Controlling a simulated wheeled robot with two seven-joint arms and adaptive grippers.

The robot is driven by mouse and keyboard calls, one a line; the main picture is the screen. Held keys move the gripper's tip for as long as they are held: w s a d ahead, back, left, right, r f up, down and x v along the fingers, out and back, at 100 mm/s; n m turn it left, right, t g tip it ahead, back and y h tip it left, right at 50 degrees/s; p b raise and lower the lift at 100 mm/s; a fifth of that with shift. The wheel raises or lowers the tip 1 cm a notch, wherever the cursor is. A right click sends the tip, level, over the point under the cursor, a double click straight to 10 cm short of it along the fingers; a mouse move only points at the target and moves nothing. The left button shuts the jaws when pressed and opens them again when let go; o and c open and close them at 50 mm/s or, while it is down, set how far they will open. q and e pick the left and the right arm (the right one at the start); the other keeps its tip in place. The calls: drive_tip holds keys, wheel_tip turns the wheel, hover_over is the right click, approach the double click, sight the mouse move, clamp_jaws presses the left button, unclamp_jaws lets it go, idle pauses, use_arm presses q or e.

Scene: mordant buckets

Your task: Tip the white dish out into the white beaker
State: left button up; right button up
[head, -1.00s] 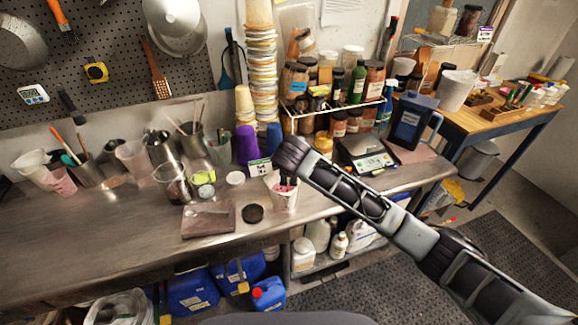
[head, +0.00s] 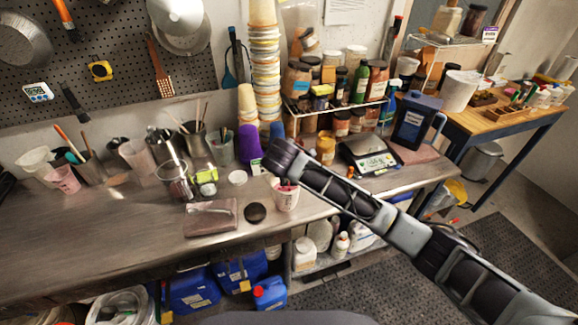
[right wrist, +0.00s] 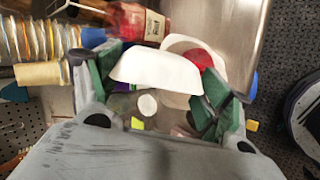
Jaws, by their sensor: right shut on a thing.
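My right gripper (right wrist: 163,80) is shut on a white dish (right wrist: 155,70), which shows pale and angled between the green finger pads in the right wrist view. The white beaker (head: 286,200) stands near the bench's front edge in the head view, with red or pink at its mouth. My right gripper (head: 281,179) is just above the beaker, and the held dish is hidden there. In the right wrist view the beaker (right wrist: 178,45) lies partly behind the dish, with red inside it. Whether anything is in the dish cannot be seen. My left gripper is not in view.
A small white round dish (head: 237,178), a black disc (head: 255,212) and a brown slab (head: 210,217) lie left of the beaker. A purple cup (head: 249,145) and stacked cups (head: 263,70) stand behind. The front left bench (head: 90,235) is clear.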

drive_tip(key=shift+a, duration=0.1)
idle(0.4)
drive_tip(key=shift+a+f+h, duration=0.1)
drive_tip(key=shift+a+h, duration=0.25)
drive_tip(key=shift+h, duration=0.25)
drive_tip(key=shift+n, duration=0.3)
drive_tip(key=shift+s+a+h, duration=0.1)
drive_tip(key=shift+a+h, duration=0.3)
drive_tip(key=shift+h, duration=0.1)
drive_tip(key=shift+n+t, duration=0.3)
idle(0.6)
drive_tip(key=shift+a+f+h, duration=0.2)
drive_tip(key=shift+a+h, duration=0.2)
drive_tip(key=shift+h, duration=0.2)
drive_tip(key=shift+s+a, duration=0.1)
idle(0.5)
